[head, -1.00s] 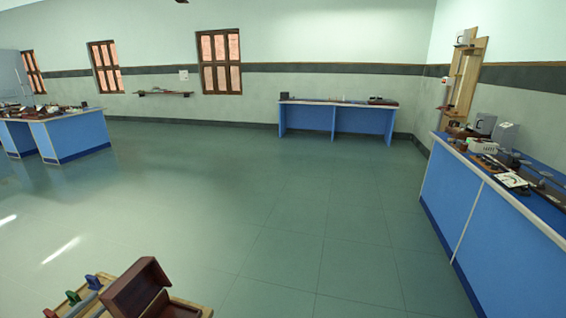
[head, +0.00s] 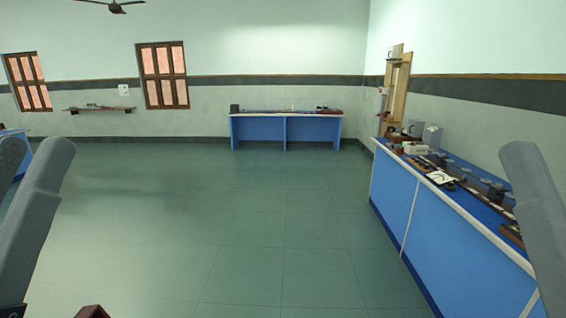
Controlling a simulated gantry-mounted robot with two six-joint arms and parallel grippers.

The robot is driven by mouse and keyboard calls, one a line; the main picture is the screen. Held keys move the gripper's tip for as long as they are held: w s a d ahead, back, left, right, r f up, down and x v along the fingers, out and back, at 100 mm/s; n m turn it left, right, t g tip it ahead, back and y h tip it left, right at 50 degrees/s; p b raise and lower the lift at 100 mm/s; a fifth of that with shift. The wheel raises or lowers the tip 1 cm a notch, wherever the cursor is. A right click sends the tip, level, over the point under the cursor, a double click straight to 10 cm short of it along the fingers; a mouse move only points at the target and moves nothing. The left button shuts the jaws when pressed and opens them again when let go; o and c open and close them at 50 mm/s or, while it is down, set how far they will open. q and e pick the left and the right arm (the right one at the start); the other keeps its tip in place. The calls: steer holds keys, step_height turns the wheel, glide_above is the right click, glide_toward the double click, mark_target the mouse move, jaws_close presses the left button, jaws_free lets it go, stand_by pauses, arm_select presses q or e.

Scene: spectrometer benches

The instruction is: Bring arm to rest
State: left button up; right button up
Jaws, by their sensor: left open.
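My left arm's grey links rise along the left edge of the head view. A dark part of my left gripper (head: 12,310) shows in the bottom left corner, largely cut off by the frame; its jaws are open, and nothing is seen held in them. My right arm's grey link rises at the right edge, in front of the right bench. My right gripper is outside the picture.
A blue bench (head: 395,200) with instruments stands along the right. Another blue bench (head: 258,132) stands at the far wall, and a wall shelf (head: 100,109) hangs left of it. A reddish-brown box corner (head: 92,312) shows at the bottom. The middle floor is clear.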

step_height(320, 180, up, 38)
steer(key=p, duration=3.7)
